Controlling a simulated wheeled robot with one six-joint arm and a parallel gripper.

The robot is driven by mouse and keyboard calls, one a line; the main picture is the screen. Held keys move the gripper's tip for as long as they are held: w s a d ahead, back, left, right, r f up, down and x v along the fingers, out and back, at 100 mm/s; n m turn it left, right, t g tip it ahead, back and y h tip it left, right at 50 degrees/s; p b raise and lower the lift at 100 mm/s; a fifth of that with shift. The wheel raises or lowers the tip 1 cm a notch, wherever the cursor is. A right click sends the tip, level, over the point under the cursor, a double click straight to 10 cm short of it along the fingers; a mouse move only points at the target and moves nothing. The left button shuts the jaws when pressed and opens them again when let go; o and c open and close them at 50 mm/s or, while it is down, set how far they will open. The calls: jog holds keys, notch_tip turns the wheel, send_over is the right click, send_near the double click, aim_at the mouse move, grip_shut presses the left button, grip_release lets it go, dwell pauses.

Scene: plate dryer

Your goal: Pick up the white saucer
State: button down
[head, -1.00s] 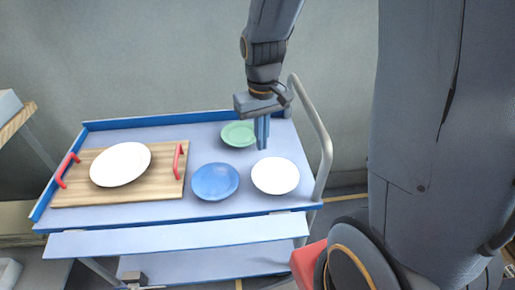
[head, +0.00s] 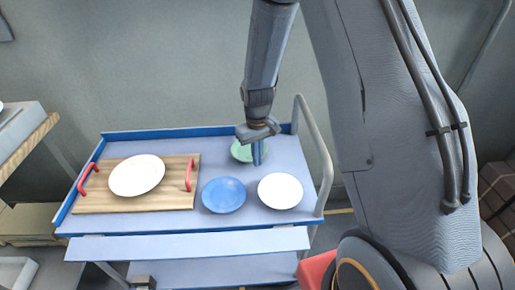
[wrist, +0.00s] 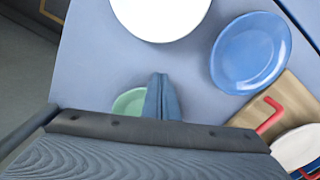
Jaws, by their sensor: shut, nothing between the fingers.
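The white saucer (head: 280,191) lies flat on the right part of the cart top, right of a blue plate (head: 223,195). In the wrist view the white saucer (wrist: 160,12) is cut off by the top edge, beyond my fingertips. My gripper (head: 258,163) is shut and empty, pointing down behind and left of the white saucer, apart from it. Its closed fingers also show in the wrist view (wrist: 161,80). A green saucer (head: 243,152) lies behind the fingers and is partly hidden by them.
A wooden tray (head: 90,202) with red handles holds a larger white plate (head: 137,175) on the left of the cart. The cart (head: 130,222) has a raised blue rim at the back and a grey rail (head: 319,145) at its right end.

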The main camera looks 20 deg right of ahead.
notch_tip(320, 180, down, 3)
jog(key=shift+r+p, duration=0.1)
jog(key=shift+p, duration=0.2)
jog(key=shift+s+d+p, duration=0.25)
jog(key=shift+s+p, duration=0.25)
jog(key=shift+s, duration=0.5)
jog(key=shift+s+d+p, duration=0.2)
jog(key=shift+s+p, duration=0.3)
jog(key=shift+s, duration=0.45)
